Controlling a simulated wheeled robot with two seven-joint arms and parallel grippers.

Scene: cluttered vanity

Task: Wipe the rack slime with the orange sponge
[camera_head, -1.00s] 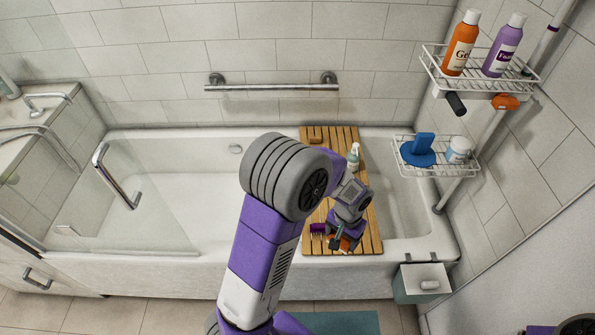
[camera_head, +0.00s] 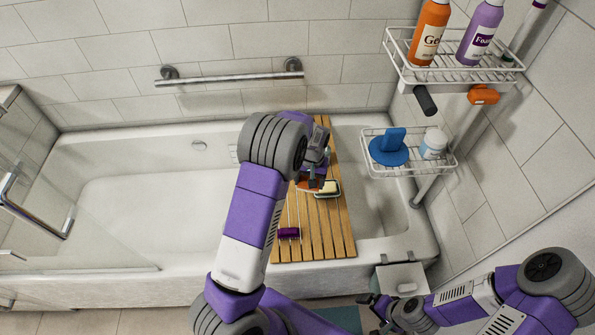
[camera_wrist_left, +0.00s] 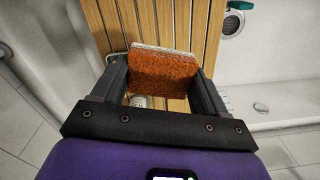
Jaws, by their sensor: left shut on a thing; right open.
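The orange sponge (camera_wrist_left: 165,72) sits between the fingers of my left gripper (camera_wrist_left: 162,88) in the left wrist view. My left gripper is shut on it. In the head view, my left gripper (camera_head: 314,180) holds the sponge (camera_head: 308,186) above the wooden bath board, partly hidden by the wrist. The upper wire rack (camera_head: 455,76) and lower wire rack (camera_head: 408,168) are on the right, apart from the sponge. I cannot make out slime on either rack. My right gripper (camera_head: 374,309) is open and empty at the lower right, in front of the tub.
The bath board (camera_head: 335,238) spans the tub (camera_head: 140,215). A cream pad (camera_head: 327,188) and purple-headed brush (camera_head: 289,233) lie on it. An orange bottle (camera_head: 429,32) and purple bottle (camera_head: 481,32) stand on the upper rack; a blue item (camera_head: 388,152) and white jar (camera_head: 433,143) on the lower.

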